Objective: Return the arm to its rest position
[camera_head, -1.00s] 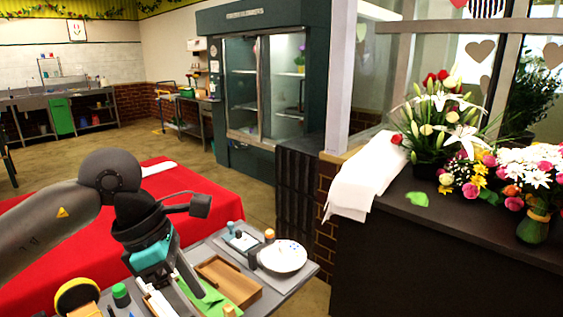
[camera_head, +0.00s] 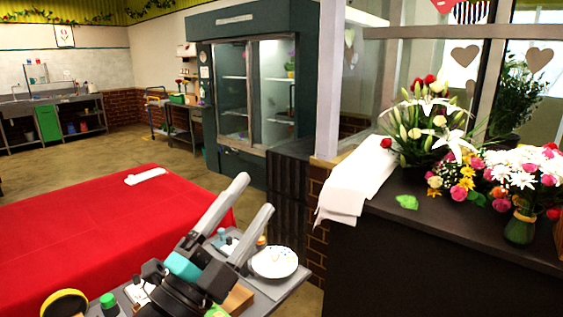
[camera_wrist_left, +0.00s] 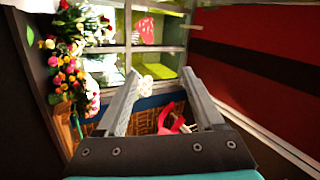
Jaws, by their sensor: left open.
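My left gripper (camera_head: 254,195) is raised over the grey work table at the bottom of the head view. Its two grey fingers are spread apart and point up and to the right, with nothing between them. In the left wrist view the gripper (camera_wrist_left: 161,80) also shows open and empty, with flowers and a window beyond it. The arm behind the gripper is mostly out of the head view. My right gripper is in neither view.
The table holds a white plate (camera_head: 274,262) and small items, partly hidden by my gripper. A red-covered table (camera_head: 90,235) is at left. A dark counter (camera_head: 430,270) with a white cloth (camera_head: 352,185) and bouquets (camera_head: 435,130) is at right. Open floor lies behind.

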